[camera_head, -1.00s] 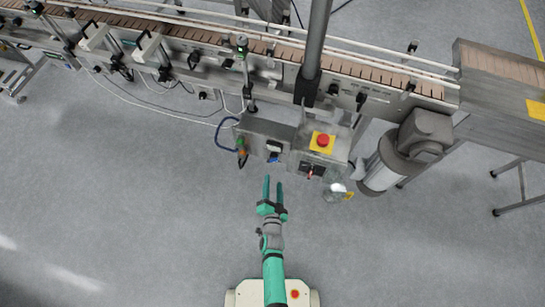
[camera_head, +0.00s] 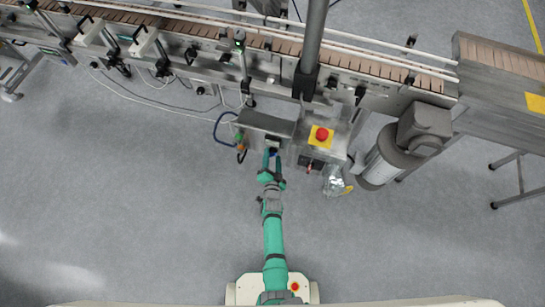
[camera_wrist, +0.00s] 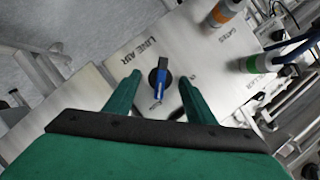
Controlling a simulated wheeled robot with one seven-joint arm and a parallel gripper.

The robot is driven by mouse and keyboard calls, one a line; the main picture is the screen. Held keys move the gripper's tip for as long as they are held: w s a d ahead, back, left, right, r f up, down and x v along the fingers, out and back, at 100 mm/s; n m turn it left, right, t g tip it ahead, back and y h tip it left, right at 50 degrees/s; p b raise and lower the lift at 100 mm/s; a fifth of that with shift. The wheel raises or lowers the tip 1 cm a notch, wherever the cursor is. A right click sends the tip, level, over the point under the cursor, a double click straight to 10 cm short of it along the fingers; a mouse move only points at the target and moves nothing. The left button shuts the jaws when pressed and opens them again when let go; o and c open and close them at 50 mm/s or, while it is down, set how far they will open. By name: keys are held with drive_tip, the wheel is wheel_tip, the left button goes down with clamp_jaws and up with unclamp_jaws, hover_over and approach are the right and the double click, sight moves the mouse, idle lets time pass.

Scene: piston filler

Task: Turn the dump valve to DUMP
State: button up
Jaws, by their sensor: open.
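The dump valve has a blue handle (camera_wrist: 159,78) on a dark round base, set in a pale metal panel (camera_wrist: 105,118) marked LINE AIR. In the wrist view the handle runs nearly up and down the picture, its lower end near a small label that I cannot read. My gripper (camera_wrist: 159,82) is open, with one green finger on each side of the handle. I cannot tell whether either finger touches it. In the head view my gripper (camera_head: 272,158) is at the front of the metal box (camera_head: 264,123), and the handle is mostly hidden there.
Orange-banded (camera_wrist: 224,12) and green-banded (camera_wrist: 256,63) fittings with a blue hose stand right of the valve in the wrist view. A red emergency button (camera_head: 321,133) on yellow sits right of the box. The conveyor (camera_head: 200,30) runs behind. The floor in front is clear.

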drive_tip(key=shift+w, duration=0.15)
drive_tip(key=c, duration=1)
drive_tip(key=shift+c, duration=0.2)
